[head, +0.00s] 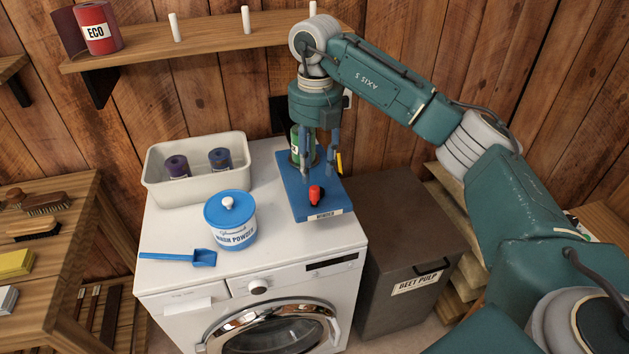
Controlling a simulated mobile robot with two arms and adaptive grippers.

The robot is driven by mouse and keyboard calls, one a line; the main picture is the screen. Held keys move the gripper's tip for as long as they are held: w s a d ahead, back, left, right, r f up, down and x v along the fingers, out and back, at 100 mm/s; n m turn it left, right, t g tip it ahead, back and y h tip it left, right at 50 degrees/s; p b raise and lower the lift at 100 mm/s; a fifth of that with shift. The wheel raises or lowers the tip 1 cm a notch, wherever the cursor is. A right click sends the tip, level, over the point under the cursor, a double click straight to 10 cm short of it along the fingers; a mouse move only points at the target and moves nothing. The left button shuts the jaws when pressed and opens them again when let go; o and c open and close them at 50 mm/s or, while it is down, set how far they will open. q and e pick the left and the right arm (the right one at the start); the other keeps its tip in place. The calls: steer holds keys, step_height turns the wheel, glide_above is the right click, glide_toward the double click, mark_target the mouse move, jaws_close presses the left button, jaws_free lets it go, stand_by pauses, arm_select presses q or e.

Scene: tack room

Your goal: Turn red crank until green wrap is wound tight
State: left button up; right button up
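The red crank (316,195) stands near the front of a blue winder board (305,212) on top of the white washing machine. The green wrap (295,150) is a roll at the back of the winder, partly hidden behind my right gripper. How tightly it is wound cannot be made out. My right gripper (319,178) points down over the winder, its two fingers apart with nothing between them. Its fingertips are just above and behind the red crank in the picture, and seem not to touch it. My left gripper is out of view.
On the washing machine (180,279) are a white tub (153,184) with two dark rolls, a blue-lidded powder tin (231,232) and a blue scoop (190,257). A brown bin (400,225) stands right. A shelf (210,45) hangs above.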

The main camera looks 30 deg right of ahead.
mark_target(315, 187)
steer(key=shift+r, duration=2.2)
